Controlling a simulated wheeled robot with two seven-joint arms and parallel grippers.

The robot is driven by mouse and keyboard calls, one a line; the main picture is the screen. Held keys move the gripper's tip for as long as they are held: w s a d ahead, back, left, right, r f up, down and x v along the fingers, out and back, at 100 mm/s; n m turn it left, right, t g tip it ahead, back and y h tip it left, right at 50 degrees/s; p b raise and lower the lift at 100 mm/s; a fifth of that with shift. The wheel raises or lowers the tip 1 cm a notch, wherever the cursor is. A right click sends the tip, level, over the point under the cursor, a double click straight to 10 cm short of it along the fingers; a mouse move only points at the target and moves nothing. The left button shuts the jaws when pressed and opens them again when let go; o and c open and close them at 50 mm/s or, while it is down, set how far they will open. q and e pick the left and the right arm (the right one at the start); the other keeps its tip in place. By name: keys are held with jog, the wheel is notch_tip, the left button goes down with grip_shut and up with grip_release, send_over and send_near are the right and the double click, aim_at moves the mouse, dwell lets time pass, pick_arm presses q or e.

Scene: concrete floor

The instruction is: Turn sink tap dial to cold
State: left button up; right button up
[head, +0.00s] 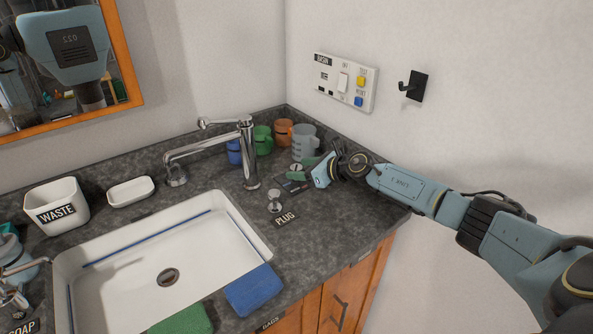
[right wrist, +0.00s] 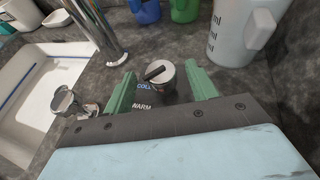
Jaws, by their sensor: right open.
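The tap dial (right wrist: 160,75) is a round silver knob with a black bar across its top. It stands on a dark plate lettered COLD and WARM, and it also shows in the head view (head: 296,168). The bar lies slanted; I cannot tell which end is the pointer. My right gripper (right wrist: 162,88) is open, its green fingers on either side of the dial with a gap visible, and it reaches in from the right in the head view (head: 308,172). The chrome sink tap (head: 249,150) stands left of the dial.
The white sink (head: 110,270) lies left of the dial. A silver plug knob (head: 274,200) stands in front.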

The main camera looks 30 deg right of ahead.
jog(key=shift+x, duration=0.95)
jog(key=shift+w+f, duration=0.1)
jog(key=shift+w, duration=0.05)
jog(key=c, duration=1)
jog(key=shift+o, duration=0.2)
jog(key=m+h+p, duration=0.1)
jog(key=p, duration=0.3)
jog(key=m+h+p, duration=0.2)
jog(key=p, duration=0.3)
jog(key=shift+w+r+t+h, duration=0.1)
jog(key=shift+r+t+h, duration=0.2)
jog(key=shift+t, duration=0.1)
jog(key=m+h+p, duration=0.1)
jog(key=p, duration=0.2)
jog(key=shift+f+m+h, duration=0.15)
jog(key=shift+m+h, duration=0.25)
jog(key=m+h+p, duration=0.2)
jog(key=p, duration=0.1)
jog(key=shift+h, duration=0.3)
pick_arm(q)
notch_tip(320, 180, up, 15)
jog(key=shift+s+r+p, duration=0.2)
jog(key=shift+p, duration=0.15)
pick_arm(e)
jog(key=shift+f+m+g+h, duration=0.15)
jog(key=shift+m+g+h, duration=0.25)
jog(key=shift+m+h, duration=0.8)
jog(key=shift+h, duration=0.2)
